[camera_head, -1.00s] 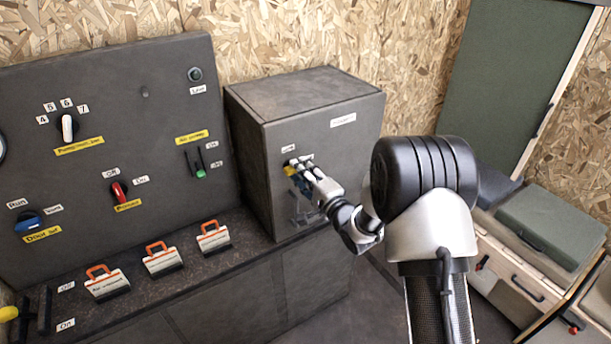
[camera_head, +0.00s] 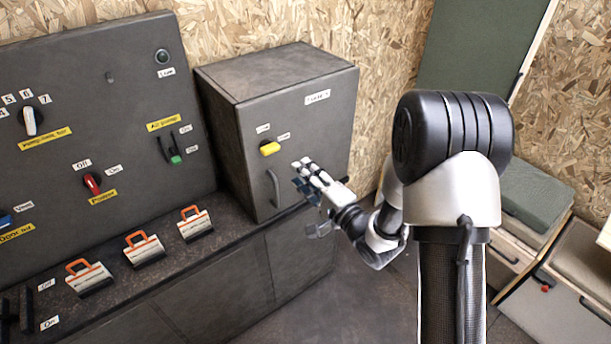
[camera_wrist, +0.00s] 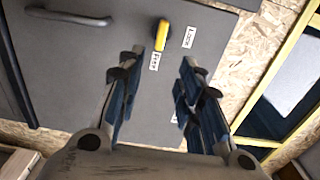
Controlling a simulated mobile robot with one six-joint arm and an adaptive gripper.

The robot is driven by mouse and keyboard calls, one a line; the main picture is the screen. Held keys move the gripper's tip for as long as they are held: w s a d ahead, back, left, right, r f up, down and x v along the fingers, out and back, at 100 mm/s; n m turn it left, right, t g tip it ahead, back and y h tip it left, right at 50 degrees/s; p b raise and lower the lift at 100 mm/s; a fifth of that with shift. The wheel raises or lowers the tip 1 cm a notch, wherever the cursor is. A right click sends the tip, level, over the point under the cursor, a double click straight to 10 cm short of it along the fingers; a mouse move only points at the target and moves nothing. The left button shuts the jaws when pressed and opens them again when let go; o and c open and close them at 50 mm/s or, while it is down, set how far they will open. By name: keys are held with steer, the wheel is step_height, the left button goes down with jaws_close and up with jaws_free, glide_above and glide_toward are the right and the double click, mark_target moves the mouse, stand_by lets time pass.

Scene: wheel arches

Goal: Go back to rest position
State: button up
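My gripper (camera_head: 308,186) is in front of the grey cabinet box (camera_head: 222,100), near its lower right. In the wrist view my gripper (camera_wrist: 160,85) has its two blue-padded fingers apart, with nothing between them. A yellow knob (camera_head: 270,148) on the cabinet's front is clear of the fingers; it also shows in the wrist view (camera_wrist: 162,36), beyond the fingertips. The cabinet's curved handle (camera_head: 274,188) is left of my gripper. The cabinet door looks closed.
A panel (camera_head: 120,130) with switches and a red knob (camera_head: 92,183) stands at the left. Several orange-handled blocks (camera_head: 144,248) sit on the dark counter (camera_head: 215,250). Grey-green cases (camera_head: 535,195) are at the right. Open floor (camera_head: 345,290) shows below my arm.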

steer(key=s+d+r+n+g+h, duration=0.4)
steer(key=s+d+r+n+h, duration=0.25)
steer(key=d+r+h, duration=0.35)
steer(key=s+d+n+g, duration=0.1)
steer(key=s+n+g, duration=0.4)
steer(key=s, duration=2.3)
steer(key=shift+d+g, duration=0.15)
steer(key=shift+g, duration=0.55)
steer(key=shift+c, duration=0.3)
